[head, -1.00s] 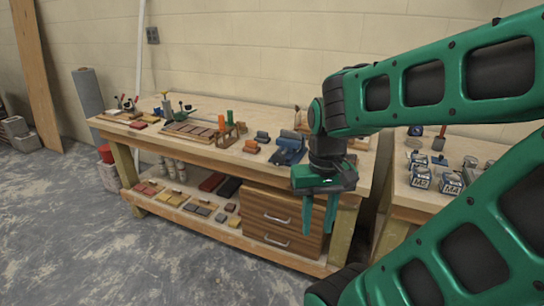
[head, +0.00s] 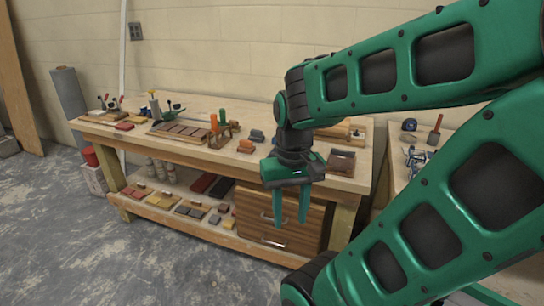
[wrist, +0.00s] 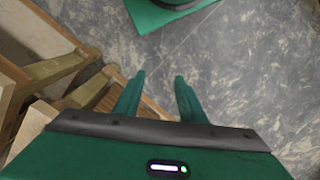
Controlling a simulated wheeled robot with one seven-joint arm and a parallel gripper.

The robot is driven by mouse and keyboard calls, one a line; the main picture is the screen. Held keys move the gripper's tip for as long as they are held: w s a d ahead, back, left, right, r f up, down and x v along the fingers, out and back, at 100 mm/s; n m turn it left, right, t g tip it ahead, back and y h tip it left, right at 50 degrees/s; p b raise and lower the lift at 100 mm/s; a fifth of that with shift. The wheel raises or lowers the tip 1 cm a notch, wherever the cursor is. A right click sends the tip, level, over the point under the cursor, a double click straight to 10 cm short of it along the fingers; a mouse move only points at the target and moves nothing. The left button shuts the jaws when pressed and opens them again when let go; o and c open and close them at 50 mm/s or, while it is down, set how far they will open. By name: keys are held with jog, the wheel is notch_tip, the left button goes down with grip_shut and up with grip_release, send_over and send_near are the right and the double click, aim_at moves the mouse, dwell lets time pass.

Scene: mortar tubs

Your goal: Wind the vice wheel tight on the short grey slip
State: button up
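My gripper (head: 290,221) hangs fingers-down in front of the workbench, over the drawer unit in the head view. In the wrist view my gripper (wrist: 160,78) is open and empty, with bare floor between its fingers. The blue vice and its wheel are not visible now; my wrist covers that part of the bench top. A small grey block (head: 257,135) and an orange block (head: 245,146) lie on the bench just left of my wrist. I cannot tell whether the grey block is the short slip.
The workbench (head: 190,143) carries a wooden rack (head: 180,131), tools and blocks. A wooden drawer unit (head: 282,226) stands on its lower shelf. A second bench (head: 395,176) with a tape measure (head: 409,125) stands at the right. The floor (head: 110,245) in front is clear.

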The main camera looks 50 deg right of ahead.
jog(key=r+m, duration=0.1)
jog(key=r, duration=0.1)
notch_tip(320, 180, up, 4)
jog(key=m, duration=2.3)
send_over(275, 154)
jog(key=shift+w+d+f+m, duration=0.2)
jog(key=shift+d+f+m, duration=0.15)
jog(key=shift+m, duration=0.15)
jog(key=shift+f, duration=0.2)
notch_tip(275, 154, down, 10)
jog(key=shift+f, duration=0.1)
jog(key=shift+c, duration=0.2)
grip_shut()
